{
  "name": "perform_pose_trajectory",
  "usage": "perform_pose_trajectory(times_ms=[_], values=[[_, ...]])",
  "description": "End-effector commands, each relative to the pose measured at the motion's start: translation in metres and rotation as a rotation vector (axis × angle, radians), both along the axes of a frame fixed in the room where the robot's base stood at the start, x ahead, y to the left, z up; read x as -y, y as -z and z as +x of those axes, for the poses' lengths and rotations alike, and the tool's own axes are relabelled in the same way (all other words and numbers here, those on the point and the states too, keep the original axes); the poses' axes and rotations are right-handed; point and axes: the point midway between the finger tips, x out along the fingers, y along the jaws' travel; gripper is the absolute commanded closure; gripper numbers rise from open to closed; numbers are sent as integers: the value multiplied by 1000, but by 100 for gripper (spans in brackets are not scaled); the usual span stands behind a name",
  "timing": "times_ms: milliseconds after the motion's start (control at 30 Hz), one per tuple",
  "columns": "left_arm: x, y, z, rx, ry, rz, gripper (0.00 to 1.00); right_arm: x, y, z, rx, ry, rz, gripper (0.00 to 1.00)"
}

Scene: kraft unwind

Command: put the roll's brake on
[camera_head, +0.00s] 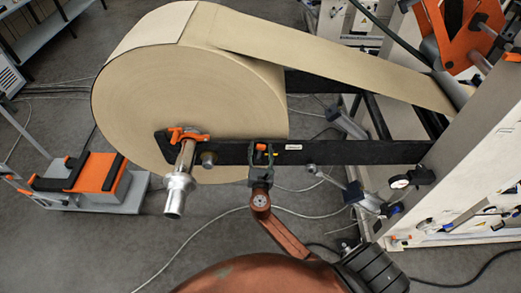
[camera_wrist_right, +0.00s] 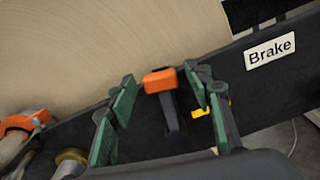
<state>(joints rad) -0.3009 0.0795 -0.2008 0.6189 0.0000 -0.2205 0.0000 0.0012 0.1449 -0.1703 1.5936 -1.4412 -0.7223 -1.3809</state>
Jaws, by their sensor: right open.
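The brake lever (camera_wrist_right: 160,82) is a short black handle with an orange cap, mounted on the black arm beside the paper roll. Its cap also shows small in the head view (camera_head: 261,147). In the wrist view it points up the picture. A white label reading "Brake" (camera_wrist_right: 270,50) is to its right. My right gripper (camera_head: 262,153) is open at the lever. In the wrist view its green-padded fingers stand on either side of the lever, with visible gaps. The big kraft paper roll (camera_head: 190,95) is behind the arm. My left gripper is not in view.
The black arm (camera_head: 350,152) runs right to the pale machine frame (camera_head: 475,150). An orange clamp (camera_head: 187,134) and a metal shaft end (camera_head: 178,190) project left of the lever. A yellow mark (camera_wrist_right: 224,107) is close to the right finger. An orange-and-black trolley (camera_head: 92,180) stands at left.

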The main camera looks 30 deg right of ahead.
Motion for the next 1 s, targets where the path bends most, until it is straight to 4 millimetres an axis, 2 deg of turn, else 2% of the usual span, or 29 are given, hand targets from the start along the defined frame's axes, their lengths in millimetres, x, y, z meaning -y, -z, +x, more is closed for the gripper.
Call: perform_pose_trajectory(times_ms=[167, 833, 1000], values=[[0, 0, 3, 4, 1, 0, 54, 0, 0, 0, -1, 0, 1, 54], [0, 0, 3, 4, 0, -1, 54, -1, 1, 0, -1, -1, 0, 100], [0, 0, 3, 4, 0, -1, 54, -1, 1, 0, -1, -1, 0, 100]])
